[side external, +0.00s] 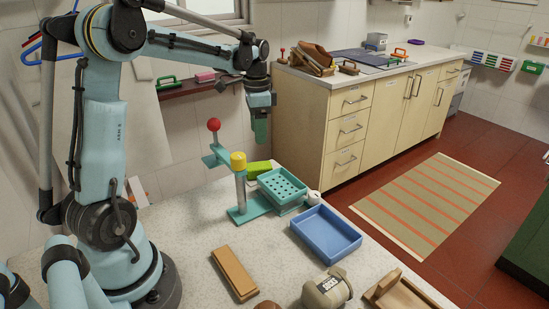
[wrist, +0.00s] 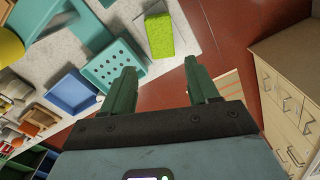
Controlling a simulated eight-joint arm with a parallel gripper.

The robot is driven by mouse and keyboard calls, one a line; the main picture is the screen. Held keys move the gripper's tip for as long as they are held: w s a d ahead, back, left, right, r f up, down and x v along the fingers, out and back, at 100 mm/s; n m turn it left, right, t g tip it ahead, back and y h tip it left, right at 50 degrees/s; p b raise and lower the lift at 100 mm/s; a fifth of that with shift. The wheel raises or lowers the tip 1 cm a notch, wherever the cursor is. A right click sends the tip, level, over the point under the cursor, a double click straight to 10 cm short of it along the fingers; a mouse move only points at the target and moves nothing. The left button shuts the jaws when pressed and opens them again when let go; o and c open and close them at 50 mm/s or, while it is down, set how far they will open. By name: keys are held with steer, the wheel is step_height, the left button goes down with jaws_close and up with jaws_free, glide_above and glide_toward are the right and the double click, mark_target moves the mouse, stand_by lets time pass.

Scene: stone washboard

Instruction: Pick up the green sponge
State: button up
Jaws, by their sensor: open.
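The green sponge (side external: 259,170) is a bright yellow-green block on the stone surface, behind the perforated teal tray. It also shows in the wrist view (wrist: 159,36), at the top, beyond my fingertips. My gripper (side external: 260,130) hangs from the arm above the back edge of the stone surface, higher than the sponge and apart from it. In the wrist view its two green fingers (wrist: 157,76) are spread wide with nothing between them. The sponge's lower side is partly hidden by the tray in the side view.
The perforated teal tray (side external: 282,186) and a teal stand with a yellow-capped post (side external: 239,177) and red ball (side external: 214,125) stand close to the sponge. A blue tray (side external: 325,236), a wooden block (side external: 235,273) and a beige canister (side external: 327,292) are nearer the front. A wooden cabinet (side external: 330,140) stands behind.

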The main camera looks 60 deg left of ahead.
mark_target(259, 165)
step_height(259, 165, down, 12)
steer(key=shift+s+a+f, duration=0.1)
steer(key=shift+a, duration=0.05)
stand_by(0.6)
steer(key=c, duration=0.8)
steer(key=shift+r, duration=0.2)
steer(key=shift+r, duration=0.6)
step_height(259, 165, up, 2)
steer(key=shift+r, duration=0.25)
steer(key=d+r, duration=0.2)
steer(key=d, duration=0.2)
steer(key=d+r, duration=0.2)
steer(key=d, duration=0.1)
steer(key=d+r, duration=0.3)
steer(key=d, duration=0.1)
steer(key=shift+s+d, duration=0.35)
steer(key=shift+s, duration=0.05)
